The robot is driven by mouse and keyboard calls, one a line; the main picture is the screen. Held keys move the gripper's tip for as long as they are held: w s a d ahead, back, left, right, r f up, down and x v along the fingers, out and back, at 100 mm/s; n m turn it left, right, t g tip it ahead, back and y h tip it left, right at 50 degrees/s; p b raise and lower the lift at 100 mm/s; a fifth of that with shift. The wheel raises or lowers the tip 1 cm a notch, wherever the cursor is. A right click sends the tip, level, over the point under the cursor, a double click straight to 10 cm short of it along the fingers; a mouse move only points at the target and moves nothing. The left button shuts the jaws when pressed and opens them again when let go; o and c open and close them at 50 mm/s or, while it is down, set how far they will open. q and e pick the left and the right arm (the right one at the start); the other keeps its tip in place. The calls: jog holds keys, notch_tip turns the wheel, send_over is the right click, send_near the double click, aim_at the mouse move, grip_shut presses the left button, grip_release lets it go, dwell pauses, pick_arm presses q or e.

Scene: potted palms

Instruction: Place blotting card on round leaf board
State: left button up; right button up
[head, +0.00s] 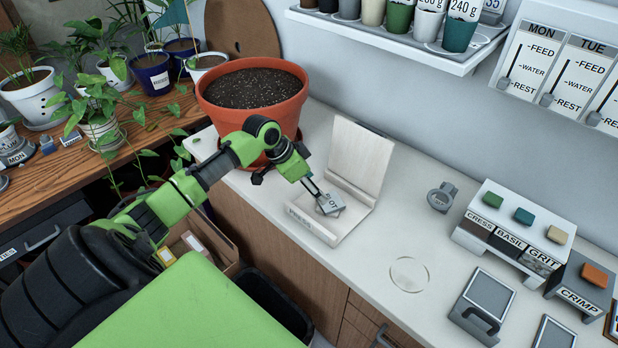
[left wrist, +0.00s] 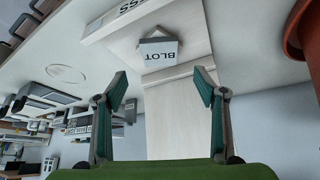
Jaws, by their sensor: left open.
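The blotting card (head: 333,207) is a small grey block marked BLOT, lying on the pale open press (head: 303,214). In the left wrist view the card (left wrist: 160,50) lies beyond the fingertips, between their lines. My left gripper (head: 318,193) is open and empty, pointing down just over the card; it also shows in the left wrist view (left wrist: 162,85) with its fingers apart. In the head view the fingertips partly cover the card, so touch cannot be told. A large round brown board (head: 243,27) leans on the wall behind the terracotta pot. My right gripper is not in view.
The terracotta pot (head: 252,88) stands close behind my left arm. The press's raised lid (head: 358,158) is just right of the gripper. A clear round disc (head: 409,274) lies flat on the white counter, near a labelled button rack (head: 512,232). A shelf (head: 390,38) holds several cups.

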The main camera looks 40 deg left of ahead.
pick_arm(q)
jog(key=shift+v, duration=1.7)
